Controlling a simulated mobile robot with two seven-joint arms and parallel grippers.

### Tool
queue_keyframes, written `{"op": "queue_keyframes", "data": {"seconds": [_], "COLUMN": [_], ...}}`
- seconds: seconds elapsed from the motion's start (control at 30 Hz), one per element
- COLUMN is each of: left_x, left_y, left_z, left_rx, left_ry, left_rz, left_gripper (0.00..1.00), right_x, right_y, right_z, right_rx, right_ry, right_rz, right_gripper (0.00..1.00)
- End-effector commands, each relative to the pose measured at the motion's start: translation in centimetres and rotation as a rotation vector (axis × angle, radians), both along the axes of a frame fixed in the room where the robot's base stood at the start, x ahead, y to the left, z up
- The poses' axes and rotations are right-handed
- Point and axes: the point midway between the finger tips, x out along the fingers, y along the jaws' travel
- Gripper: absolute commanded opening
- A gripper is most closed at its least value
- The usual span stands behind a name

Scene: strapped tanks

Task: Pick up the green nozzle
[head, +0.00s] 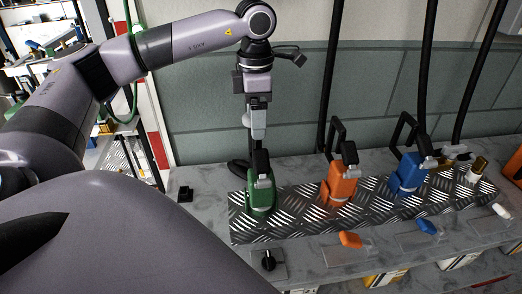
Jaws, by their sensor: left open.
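The green nozzle (261,196) stands upright on the diamond-plate metal strip (300,212) along the counter, at its left end. It has a dark upper part. My left arm comes in from the left, and my left gripper (255,143) points down right above the green nozzle. The left gripper is open; its fingertips overlap the nozzle's dark top in this view, so I cannot tell whether they touch it. My right gripper is not in view.
An orange nozzle (340,184) and a blue nozzle (408,175) stand to the right on the same strip. Black hoses (426,65) hang down behind. Small orange (350,240), blue (426,226) and black (268,261) pieces sit along the counter's front. A tiled wall is behind.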

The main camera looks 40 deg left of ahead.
Motion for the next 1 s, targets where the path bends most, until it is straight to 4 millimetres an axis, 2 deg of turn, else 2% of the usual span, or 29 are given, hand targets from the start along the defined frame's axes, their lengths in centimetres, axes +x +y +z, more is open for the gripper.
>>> {"op": "queue_keyframes", "data": {"seconds": [0.1,0.2,0.4,0.43,0.6,0.67,1.0], "left_x": [0.0,0.0,0.0,0.0,0.0,0.0,0.1], "left_y": [0.0,0.0,0.0,0.0,0.0,0.0,-0.1], "left_z": [-1.5,-2.1,-2.3,-2.3,-2.2,-2.2,-1.4], "left_rx": [0.001,0.0,-0.001,-0.001,-0.001,-0.002,-0.004], "left_ry": [0.001,-0.002,-0.002,-0.002,-0.002,-0.002,-0.006], "left_rz": [0.002,0.001,0.001,0.001,0.0,0.0,0.001], "left_gripper": [0.78,0.78,0.78,0.74,0.19,0.0,0.0], "right_x": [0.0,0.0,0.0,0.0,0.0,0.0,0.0], "right_y": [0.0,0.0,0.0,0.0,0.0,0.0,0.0], "right_z": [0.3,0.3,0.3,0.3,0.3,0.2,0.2], "right_rx": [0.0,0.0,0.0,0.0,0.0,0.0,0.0], "right_ry": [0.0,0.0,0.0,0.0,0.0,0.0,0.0], "right_rz": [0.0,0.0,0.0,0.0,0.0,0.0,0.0], "right_gripper": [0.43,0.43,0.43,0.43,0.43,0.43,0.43]}}
